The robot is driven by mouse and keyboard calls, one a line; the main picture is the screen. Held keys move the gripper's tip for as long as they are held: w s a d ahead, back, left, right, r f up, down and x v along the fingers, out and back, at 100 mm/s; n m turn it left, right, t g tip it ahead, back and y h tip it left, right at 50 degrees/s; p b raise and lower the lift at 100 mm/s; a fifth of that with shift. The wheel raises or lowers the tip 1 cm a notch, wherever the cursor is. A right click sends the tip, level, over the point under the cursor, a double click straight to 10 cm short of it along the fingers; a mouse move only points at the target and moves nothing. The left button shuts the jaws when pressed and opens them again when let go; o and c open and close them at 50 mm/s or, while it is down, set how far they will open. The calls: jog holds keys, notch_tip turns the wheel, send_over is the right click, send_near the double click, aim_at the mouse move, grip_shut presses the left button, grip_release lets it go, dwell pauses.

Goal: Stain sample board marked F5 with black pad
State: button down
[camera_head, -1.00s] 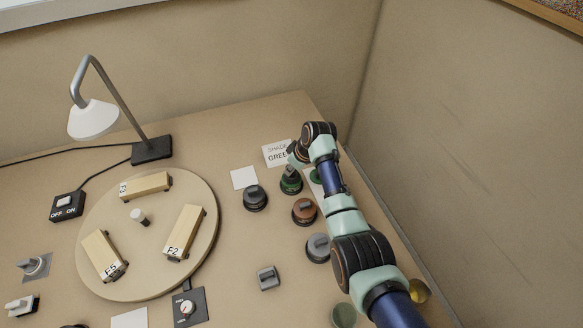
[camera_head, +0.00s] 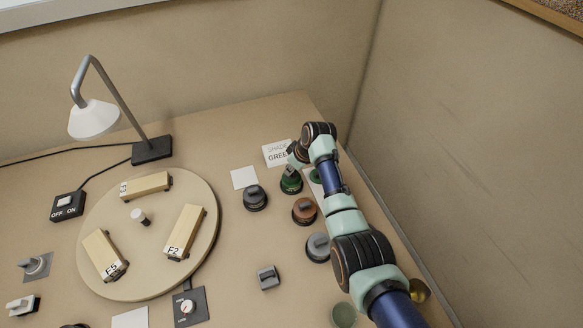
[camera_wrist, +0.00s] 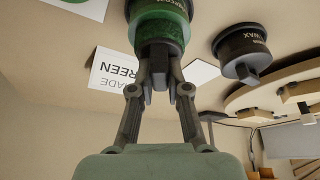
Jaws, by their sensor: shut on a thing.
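My gripper (camera_wrist: 159,72) is shut on the handle of a round green-banded pad (camera_wrist: 160,30), which also shows in the head view (camera_head: 291,183). The pad appears to be at the bench surface; its underside is hidden. A dark round pad (camera_head: 255,197) with a grey handle stands to its left and shows in the wrist view (camera_wrist: 240,50) with partly readable lettering. I cannot tell for certain which pad is the black one. The F5 board (camera_head: 104,256) lies on the round turntable (camera_head: 150,283) at front left. A card (camera_head: 277,153) reads "SHADE GREEN".
Boards F2 (camera_head: 185,232) and another (camera_head: 146,186) share the turntable with a small white-topped cylinder (camera_head: 139,216). A copper-coloured pad (camera_head: 304,211) and grey pad (camera_head: 318,247) stand near my arm. A lamp (camera_head: 93,118), switch box (camera_head: 67,206) and dial box (camera_head: 188,308) surround the turntable.

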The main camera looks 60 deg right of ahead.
dwell(0.3)
notch_tip(320, 180, up, 7)
jog(key=p, duration=0.7)
